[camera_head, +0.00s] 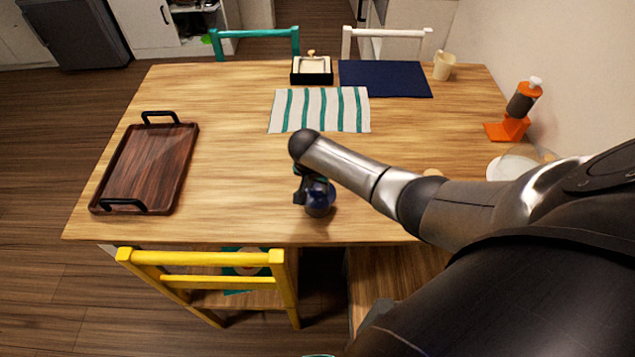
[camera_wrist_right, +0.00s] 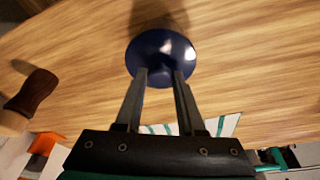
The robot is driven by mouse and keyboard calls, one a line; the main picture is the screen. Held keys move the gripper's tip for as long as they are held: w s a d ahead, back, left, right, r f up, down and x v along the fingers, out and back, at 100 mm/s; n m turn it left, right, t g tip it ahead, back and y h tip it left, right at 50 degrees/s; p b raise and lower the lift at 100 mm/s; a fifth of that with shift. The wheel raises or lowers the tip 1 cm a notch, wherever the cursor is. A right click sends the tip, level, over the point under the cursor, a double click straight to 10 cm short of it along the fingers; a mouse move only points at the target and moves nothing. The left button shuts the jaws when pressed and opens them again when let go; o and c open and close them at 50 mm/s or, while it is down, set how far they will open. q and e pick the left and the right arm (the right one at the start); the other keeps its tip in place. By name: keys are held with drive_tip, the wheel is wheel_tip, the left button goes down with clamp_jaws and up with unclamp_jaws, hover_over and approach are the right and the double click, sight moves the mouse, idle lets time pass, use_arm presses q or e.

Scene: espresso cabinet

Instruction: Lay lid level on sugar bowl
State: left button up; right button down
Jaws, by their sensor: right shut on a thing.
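My right gripper (camera_head: 310,188) is over the front middle of the table, mostly hidden by my own arm. It is shut on a glossy dark blue round piece, which looks like the lid (camera_wrist_right: 161,50), between its fingertips in the right wrist view. In the head view a dark blue rounded shape (camera_head: 319,205) shows just under the gripper. I cannot tell there where the lid ends and the sugar bowl begins, or whether they touch. My left gripper is not in view.
A brown tray (camera_head: 150,165) with black handles is at the left. A striped cloth (camera_head: 320,110), black box (camera_head: 298,78), navy mat (camera_head: 385,78) and cream cup (camera_head: 443,66) are farther back. An orange device (camera_head: 510,128) and white plate (camera_head: 505,168) are at right. A yellow chair (camera_head: 200,258) stands in front.

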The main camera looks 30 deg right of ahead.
unclamp_jaws()
idle(0.6)
wheel_tip(320, 180, up, 7)
drive_tip(key=p, duration=0.8)
idle(0.5)
drive_tip(key=shift+f, duration=0.1)
idle(0.4)
